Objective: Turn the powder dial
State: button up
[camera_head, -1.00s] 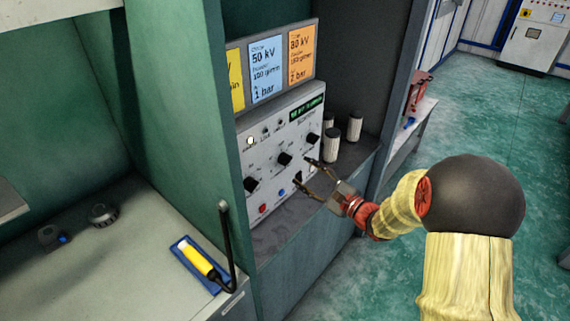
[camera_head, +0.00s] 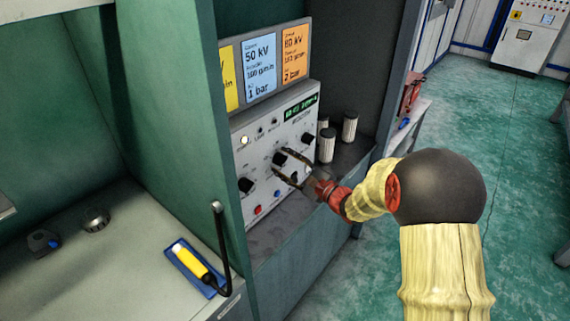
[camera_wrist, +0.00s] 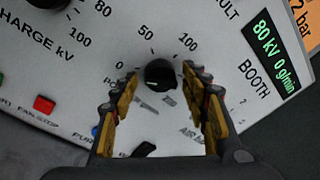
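The powder dial is a black round knob with a pale pointer line (camera_wrist: 160,75), in the middle of the wrist view, on a scale marked 0, 50 and 100. Its pointer is toward the 0 side. In the head view it is the middle knob (camera_head: 279,158) of the white control panel (camera_head: 265,140). My gripper (camera_head: 288,163) is at the panel, by this knob. In the wrist view, my gripper's fingers (camera_wrist: 157,88) are open, one on each side of the dial, with gaps showing. Contact cannot be seen. The label below is partly hidden.
A green display (camera_wrist: 273,52) reads 80 kV 0g/min. Other black knobs (camera_head: 246,185) (camera_head: 308,139) flank the dial. A red button (camera_wrist: 44,104) and a blue button (camera_head: 277,194) sit lower. White ribbed cylinders (camera_head: 327,145) stand right of the panel. Colored cards (camera_head: 259,65) hang above.

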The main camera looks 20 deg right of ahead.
jog(key=c, duration=1)
jog(key=shift+o, duration=0.2)
